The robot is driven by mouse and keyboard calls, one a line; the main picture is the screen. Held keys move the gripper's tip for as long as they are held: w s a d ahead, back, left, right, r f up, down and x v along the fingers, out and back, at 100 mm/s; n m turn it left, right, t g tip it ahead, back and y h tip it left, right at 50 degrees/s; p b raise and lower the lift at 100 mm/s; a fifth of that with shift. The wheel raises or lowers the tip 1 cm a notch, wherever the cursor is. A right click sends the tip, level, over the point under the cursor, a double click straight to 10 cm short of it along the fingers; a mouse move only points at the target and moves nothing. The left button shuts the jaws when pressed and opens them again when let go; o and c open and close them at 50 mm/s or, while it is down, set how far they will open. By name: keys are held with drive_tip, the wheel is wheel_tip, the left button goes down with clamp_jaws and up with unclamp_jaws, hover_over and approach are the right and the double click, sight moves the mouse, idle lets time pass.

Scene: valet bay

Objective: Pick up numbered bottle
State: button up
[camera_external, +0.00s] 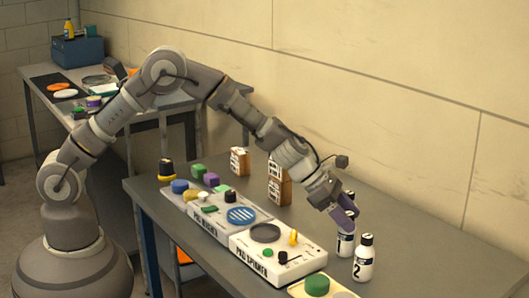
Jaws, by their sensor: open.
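A white bottle with a black cap and a dark "2" on its label (363,263) stands upright at the right of the near table. A second white bottle with a dark label band (345,246) stands just behind and left of it. The purple fingers of my gripper (345,212) are open at the top of this second bottle and hide its cap and any number. I cannot tell whether they touch it. A small dark shape just behind the fingers may be another cap, but it is mostly hidden.
A white "PAD SPINNER" machine (300,262) and a "PAD WASHER" machine (203,228) line the table's front. The wall borders the back. The table's right end is clear.

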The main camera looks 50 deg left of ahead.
drive_tip(key=shift+w+d+f, duration=0.15)
drive_tip(key=shift+d+f, duration=0.05)
drive_tip(key=shift+f, duration=0.05)
clamp_jaws()
wheel_tip(320, 180, up, 10)
drive_tip(key=p, duration=0.6)
drive_tip(key=shift+r, duration=0.2)
